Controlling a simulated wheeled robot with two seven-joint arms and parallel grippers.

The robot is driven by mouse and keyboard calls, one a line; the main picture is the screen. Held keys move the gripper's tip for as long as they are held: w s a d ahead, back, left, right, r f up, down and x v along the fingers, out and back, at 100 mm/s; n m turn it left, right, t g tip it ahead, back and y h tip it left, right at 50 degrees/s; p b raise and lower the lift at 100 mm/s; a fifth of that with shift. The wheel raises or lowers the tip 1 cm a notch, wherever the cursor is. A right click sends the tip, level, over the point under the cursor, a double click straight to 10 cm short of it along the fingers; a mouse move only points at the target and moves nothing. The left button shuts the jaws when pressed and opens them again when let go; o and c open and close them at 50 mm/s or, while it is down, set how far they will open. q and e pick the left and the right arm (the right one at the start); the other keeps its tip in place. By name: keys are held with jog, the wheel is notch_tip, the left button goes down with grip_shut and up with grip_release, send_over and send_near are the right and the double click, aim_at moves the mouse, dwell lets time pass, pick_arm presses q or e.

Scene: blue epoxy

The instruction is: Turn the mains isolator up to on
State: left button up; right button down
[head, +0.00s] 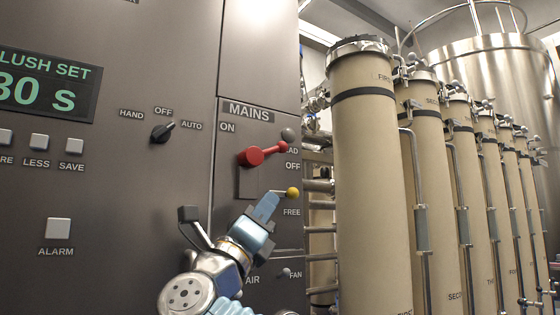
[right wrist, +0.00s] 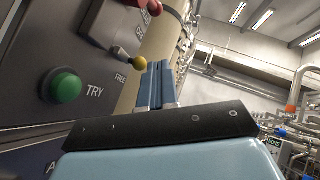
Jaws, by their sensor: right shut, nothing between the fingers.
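The mains isolator is a red handle (head: 264,153) on the grey panel under the MAINS plate. It points right and slightly up, with its red ball end above the OFF label; ON is printed at the upper left. The ball end also shows at the top of the right wrist view (right wrist: 154,7). Below it a short lever with a yellow knob (head: 292,192) sticks out to the right above the FREE label. My right gripper (head: 268,203) is shut and empty, below the red handle and close to the yellow lever. I cannot tell whether it touches that lever. My left gripper is not in view.
A grey round lamp (head: 288,134) sits just above the red ball end. A black selector (head: 162,132) and square buttons are on the panel to the left. A green TRY button (right wrist: 64,87) shows in the wrist view. Tall beige columns (head: 367,180) stand right of the panel edge.

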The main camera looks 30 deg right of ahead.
aim_at(265, 153)
pick_arm(q)
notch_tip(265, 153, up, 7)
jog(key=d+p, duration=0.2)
jog(key=p, duration=0.4)
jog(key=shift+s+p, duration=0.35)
jog(key=shift+p, duration=0.05)
pick_arm(e)
jog(key=w+d+r, duration=0.1)
jog(key=d+r, duration=0.1)
jog(key=r, duration=0.1)
jog(key=w+d+r, duration=0.1)
jog(key=w+r, duration=0.1)
jog(key=r, duration=0.1)
jog(key=w+d+r, duration=0.2)
jog(key=r, duration=0.1)
jog(key=shift+w+d+r, duration=0.2)
jog(key=shift+d+r, duration=0.1)
jog(key=shift+r, duration=0.05)
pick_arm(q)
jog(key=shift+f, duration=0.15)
